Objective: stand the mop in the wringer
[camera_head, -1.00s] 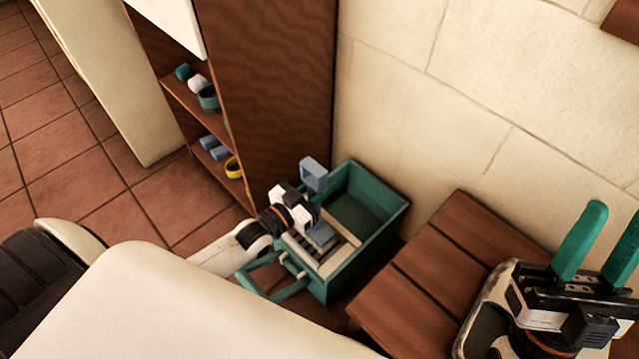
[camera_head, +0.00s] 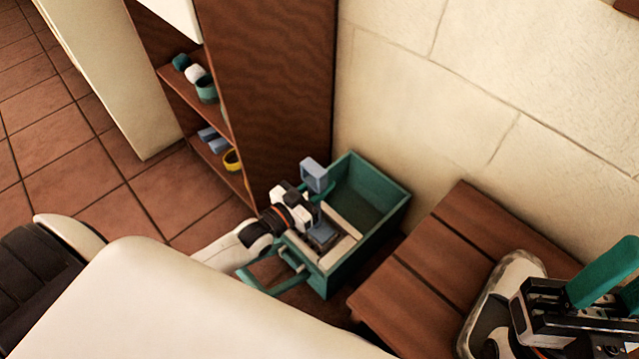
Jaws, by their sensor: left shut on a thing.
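The mop has a blue-grey top piece (camera_head: 315,175) and a blue-grey head (camera_head: 322,237). My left gripper (camera_head: 318,208) is shut on the mop between these two parts and hides much of its middle. The mop head is over the wringer (camera_head: 343,250), between its pale bars. I cannot tell whether the head touches the slats. The wringer sits at the near end of a teal bucket (camera_head: 392,222). My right gripper (camera_head: 595,292) is at the lower right, over the wooden bench, with its teal fingers apart and partly cut off by the frame.
A wooden bench (camera_head: 445,255) stands right of the bucket. A brown shelf unit (camera_head: 275,90) with cups and small blocks is behind and left. A pale stone wall (camera_head: 440,110) closes the back. Tiled floor (camera_head: 70,140) is clear at left. A teal lever frame (camera_head: 262,283) projects from the bucket.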

